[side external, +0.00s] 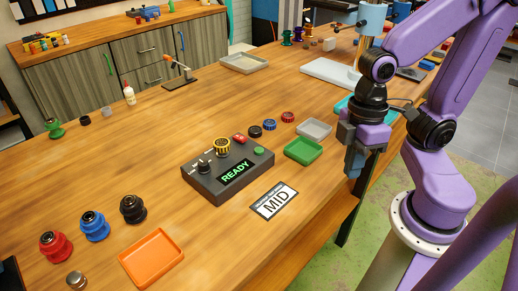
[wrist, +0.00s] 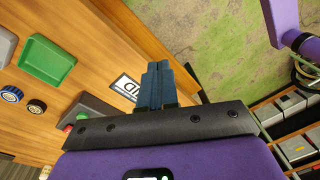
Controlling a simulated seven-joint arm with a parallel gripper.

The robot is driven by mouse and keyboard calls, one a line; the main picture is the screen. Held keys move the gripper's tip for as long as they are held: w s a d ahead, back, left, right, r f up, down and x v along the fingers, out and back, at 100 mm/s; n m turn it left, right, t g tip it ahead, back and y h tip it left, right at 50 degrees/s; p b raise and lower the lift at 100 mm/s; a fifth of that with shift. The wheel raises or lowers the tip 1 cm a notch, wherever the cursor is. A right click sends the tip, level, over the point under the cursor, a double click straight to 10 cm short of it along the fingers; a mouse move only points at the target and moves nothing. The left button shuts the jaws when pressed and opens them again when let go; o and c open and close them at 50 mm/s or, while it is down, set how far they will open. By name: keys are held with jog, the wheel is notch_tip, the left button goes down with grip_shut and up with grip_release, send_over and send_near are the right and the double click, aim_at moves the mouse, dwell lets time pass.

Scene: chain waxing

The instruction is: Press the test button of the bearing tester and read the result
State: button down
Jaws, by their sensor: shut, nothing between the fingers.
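The bearing tester (side external: 215,190) is a dark grey box on the bench, with its display (side external: 237,171) reading "READY" in green. A green round button (side external: 259,151) sits at its right back corner. A black knob (side external: 204,166) is at its left, and a yellow-and-black ring-shaped part (side external: 222,147) is at its back. My gripper (side external: 353,170) is shut and empty, pointing down near the bench's right edge, well right of the tester and apart from it. In the wrist view the closed fingers (wrist: 158,72) show, and my gripper body hides part of the tester (wrist: 92,104).
A "MID" card (side external: 274,201) lies right of the tester. Green (side external: 304,151) and grey (side external: 314,129) trays lie between tester and gripper. An orange tray (side external: 152,258) and red, blue and black (side external: 132,209) parts stand at front left. The bench behind the tester is mostly clear.

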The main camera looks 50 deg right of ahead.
jog(key=w+a+m+g+y, duration=0.1)
jog(key=w+a+m+y, duration=0.15)
jog(key=w, duration=0.25)
notch_tip(320, 180, up, 4)
jog(key=m+t+y, duration=0.5)
send_over(262, 148)
jog(key=shift+f, duration=0.15)
jog(key=shift+f, duration=0.15)
jog(key=shift+s+f, duration=0.1)
jog(key=shift+f, duration=4.2)
jog(key=shift+f, duration=0.4)
